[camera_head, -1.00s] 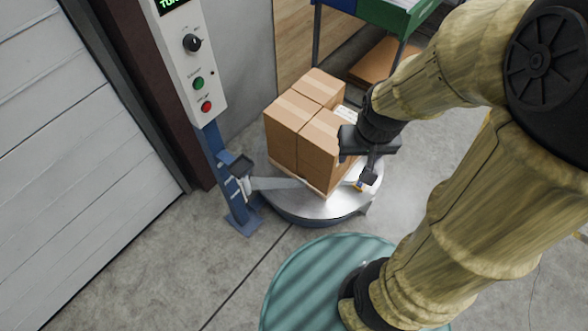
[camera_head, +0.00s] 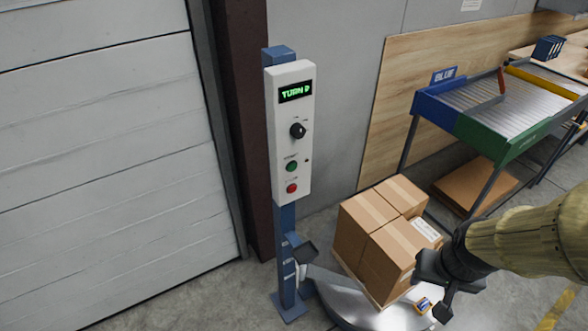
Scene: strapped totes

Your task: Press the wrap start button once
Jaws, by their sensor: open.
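The white control box (camera_head: 292,140) stands on a blue post (camera_head: 286,240) left of centre. Its lit display (camera_head: 296,92) shows green text that begins "TURN". Below it are a black rotary knob (camera_head: 297,131), a green button (camera_head: 292,167) and a red button (camera_head: 291,188). The button labels are too small to read. My gripper (camera_head: 436,295) is at the lower right, beside the stacked cartons and well away from the control box. It is open; whether it touches the cartons cannot be told.
Several taped cartons (camera_head: 365,215) stand on a round metal turntable (camera_head: 345,300). A roller conveyor (camera_head: 500,105) with blue and green sides is at the upper right. A grey shutter door (camera_head: 100,150) fills the left. The space in front of the control box looks clear.

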